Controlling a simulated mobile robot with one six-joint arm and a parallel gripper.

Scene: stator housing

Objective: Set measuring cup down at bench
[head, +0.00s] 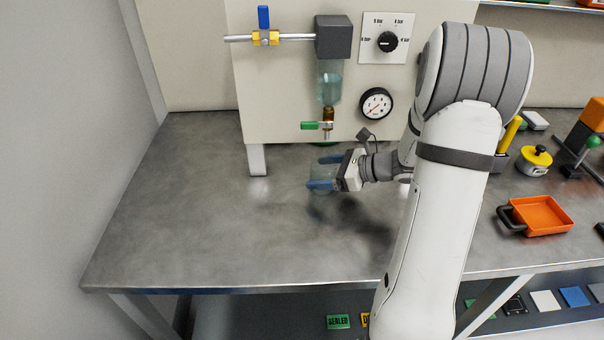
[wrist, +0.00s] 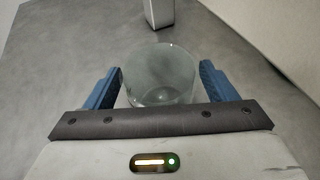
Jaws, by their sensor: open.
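The measuring cup (wrist: 160,78) is a clear, round, open-topped vessel, seen in the wrist view between my two blue fingers. It looks upright on the metal bench (head: 215,240), and I see a gap on each side between it and the fingers. In the head view the cup (head: 322,172) is faint and see-through between the fingers. My gripper (head: 322,173) is open around the cup, low over the bench; it also shows in the wrist view (wrist: 160,85). The lower part of the cup is hidden by my gripper body in the wrist view.
A panel (head: 280,90) with a gauge (head: 376,104), a dial and a green-handled valve (head: 317,126) stands behind the cup on a metal leg (head: 257,160). An orange tray (head: 540,215) and a yellow-topped pot (head: 536,160) are at right. The bench's left side is clear.

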